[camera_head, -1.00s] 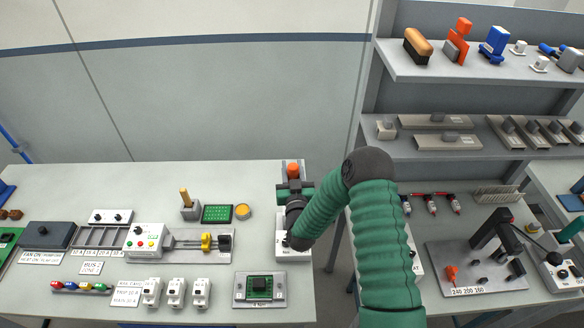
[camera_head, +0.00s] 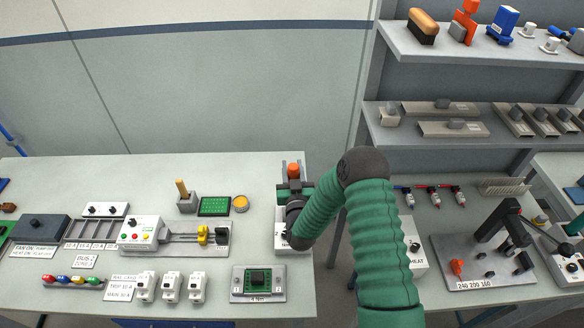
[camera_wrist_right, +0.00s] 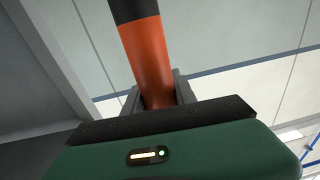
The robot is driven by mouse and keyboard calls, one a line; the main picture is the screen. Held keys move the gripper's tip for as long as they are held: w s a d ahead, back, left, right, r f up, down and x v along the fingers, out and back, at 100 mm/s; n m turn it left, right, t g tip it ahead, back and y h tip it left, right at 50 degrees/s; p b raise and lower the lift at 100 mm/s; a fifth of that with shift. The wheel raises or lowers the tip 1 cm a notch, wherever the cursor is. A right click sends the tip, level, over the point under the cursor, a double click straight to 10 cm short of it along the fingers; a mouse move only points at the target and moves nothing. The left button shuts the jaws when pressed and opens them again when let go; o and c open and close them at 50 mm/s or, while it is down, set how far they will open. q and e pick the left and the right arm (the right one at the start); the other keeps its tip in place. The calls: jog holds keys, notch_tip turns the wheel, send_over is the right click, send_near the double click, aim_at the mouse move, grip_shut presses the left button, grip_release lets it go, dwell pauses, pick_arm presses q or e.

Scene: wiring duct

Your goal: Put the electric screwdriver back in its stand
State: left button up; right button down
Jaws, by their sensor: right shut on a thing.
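The electric screwdriver is orange and black. Its orange end (camera_head: 294,170) shows at the right edge of the left workbench in the head view. In the right wrist view its orange and black body (camera_wrist_right: 148,55) rises from between the jaws. My right gripper (camera_head: 291,187) is shut around the screwdriver. A white base with a label (camera_head: 281,240) is below the gripper and partly hidden by my forearm; I cannot tell if it is the stand. The screwdriver's lower end is hidden. My left gripper is not in view.
A green board (camera_head: 215,206), a yellow-topped round tin (camera_head: 241,203) and a grey block with a wooden handle (camera_head: 187,202) stand left of the gripper. A grey fixture (camera_head: 240,293) is at the front. A shelf unit (camera_head: 480,62) and second bench are to the right.

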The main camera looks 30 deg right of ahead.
jog(key=shift+f+b, duration=1.6)
jog(key=shift+f, duration=0.35)
jog(key=c, duration=0.9)
grip_release()
jog(key=shift+r, duration=0.1)
jog(key=shift+s, duration=0.15)
jog(key=b+v, duration=0.3)
jog(key=v, duration=1.3)
jog(key=shift+s+a+b, duration=0.15)
jog(key=shift+s+b, duration=0.15)
jog(key=shift+b, duration=0.05)
